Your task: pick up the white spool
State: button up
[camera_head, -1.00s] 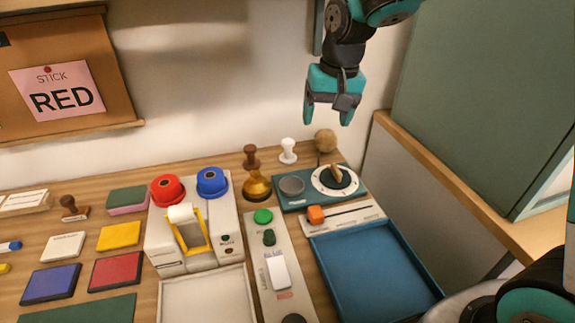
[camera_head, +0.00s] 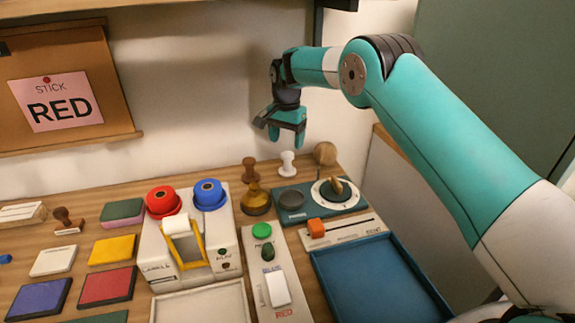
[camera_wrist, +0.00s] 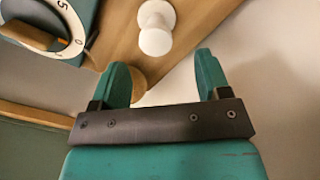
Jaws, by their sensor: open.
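A white spool-shaped thing (camera_head: 287,163), narrow in the middle, stands upright on the wooden table near the back wall. It also shows at the top of the wrist view (camera_wrist: 156,38), beyond the fingertips and roughly centred between them. My gripper (camera_head: 286,142) is open and empty. It hangs just above the spool in the head view, with a gap between them. In the wrist view my gripper's two fingers (camera_wrist: 161,68) are spread wide and touch nothing.
A white roll (camera_head: 178,226) sits in the label machine. The wall is right behind.

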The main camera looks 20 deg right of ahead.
aim_at(287, 154)
jog(key=f, duration=0.5)
jog(key=f+p, duration=0.1)
jog(key=f, duration=0.1)
jog(key=shift+s+f, duration=0.3)
jog(key=shift+f, duration=0.1)
jog(key=c, duration=1)
